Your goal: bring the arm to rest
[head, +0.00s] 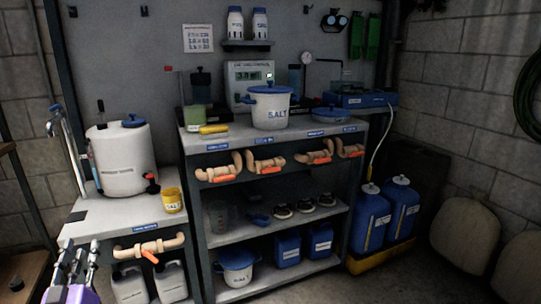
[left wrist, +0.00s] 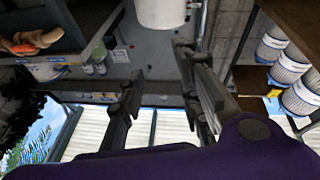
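My left gripper (head: 81,252) is at the lower left of the head view, in front of the low side bench (head: 100,212). In the left wrist view its two dark fingers stand apart with nothing between them (left wrist: 160,65), so it is open and empty. The purple wrist shell fills the bottom of that view. The white tank with a blue lid (head: 122,160) stands on the side bench, beyond the gripper; a white container shows at the top of the left wrist view (left wrist: 161,12). My right gripper is not in view.
A yellow cup (head: 173,200) stands near the side bench's right edge, above an orange-handled pipe fitting (head: 149,248). The main shelf unit (head: 272,143) holds a salt pot (head: 269,106). Blue jugs (head: 371,218) stand right. Striped cylinders (left wrist: 292,68) sit on a wooden shelf.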

